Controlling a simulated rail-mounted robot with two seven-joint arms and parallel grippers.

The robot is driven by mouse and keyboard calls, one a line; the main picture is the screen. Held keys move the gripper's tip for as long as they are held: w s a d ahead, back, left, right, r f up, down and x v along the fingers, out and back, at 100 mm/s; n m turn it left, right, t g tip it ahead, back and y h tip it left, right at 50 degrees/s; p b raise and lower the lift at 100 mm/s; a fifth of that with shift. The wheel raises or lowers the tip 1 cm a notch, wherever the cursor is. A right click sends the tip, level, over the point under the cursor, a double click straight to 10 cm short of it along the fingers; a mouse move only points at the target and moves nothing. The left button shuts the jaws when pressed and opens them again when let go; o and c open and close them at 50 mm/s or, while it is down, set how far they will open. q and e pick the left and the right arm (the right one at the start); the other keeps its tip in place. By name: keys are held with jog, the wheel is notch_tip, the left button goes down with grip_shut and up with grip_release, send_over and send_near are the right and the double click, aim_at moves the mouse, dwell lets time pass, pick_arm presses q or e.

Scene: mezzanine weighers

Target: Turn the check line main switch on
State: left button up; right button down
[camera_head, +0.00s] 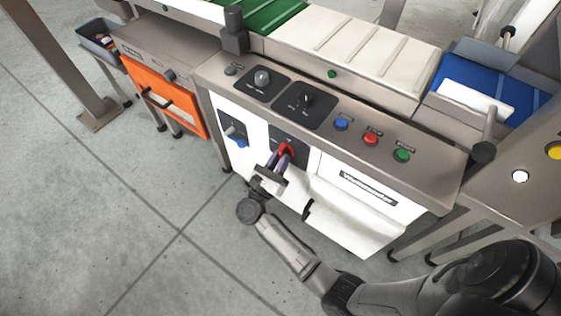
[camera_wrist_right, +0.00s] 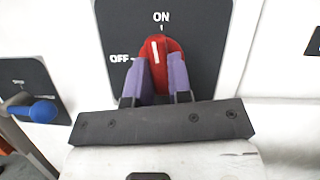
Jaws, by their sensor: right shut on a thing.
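The main switch is a red rotary knob (camera_head: 287,148) on a dark plate on the white front of the check line cabinet. It also shows in the right wrist view (camera_wrist_right: 163,52), with ON above it and OFF to its left. The white line on the knob points nearly straight up, close to the ON mark and tilted slightly left. My right gripper (camera_head: 281,160) is shut on the knob, its purple finger pads on both sides of it. The pads hide the knob's lower part. My left gripper is not in view.
A blue-tipped lever (camera_wrist_right: 40,111) on its own dark plate is left of the switch. Blue, red (camera_head: 371,139) and green (camera_head: 402,155) buttons line the panel above. A white flap (camera_head: 350,222) juts out right of my gripper. An orange panel (camera_head: 165,105) stands left.

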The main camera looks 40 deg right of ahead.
jog(key=shift+w+m+g+h, duration=0.1)
jog(key=shift+m+g+h, duration=0.2)
jog(key=shift+m+g, duration=0.7)
jog(key=shift+m, duration=0.5)
jog(key=c, duration=1)
grip_release()
jog(key=shift+c, duration=0.2)
